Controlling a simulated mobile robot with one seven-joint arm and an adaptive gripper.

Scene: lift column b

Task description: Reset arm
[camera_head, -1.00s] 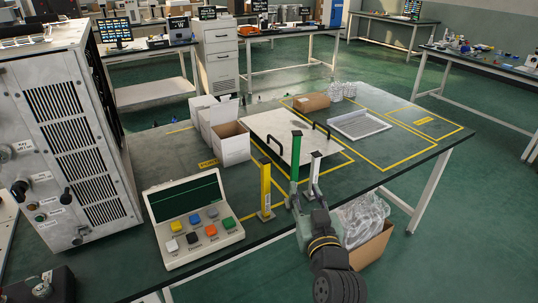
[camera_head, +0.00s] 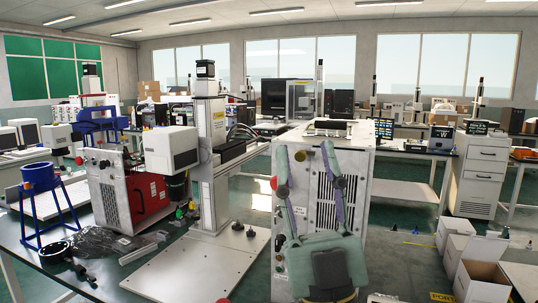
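My gripper (camera_head: 305,150) is at the lower middle of the view, in front of a light grey metal cabinet with vent slots (camera_head: 322,203). Its two fingers point upward and are spread well apart. Nothing is held between them; the cabinet's front shows in the gap. The dark and pale green body of my gripper hides the lower part of the cabinet's front. I cannot tell how far my gripper is from the cabinet.
Left of the cabinet, a white column machine (camera_head: 208,160) stands on a bench, beside a red and grey box unit (camera_head: 147,195) and a blue stand (camera_head: 42,190). Open white cartons (camera_head: 481,283) are at the lower right. Green floor (camera_head: 402,215) shows between benches.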

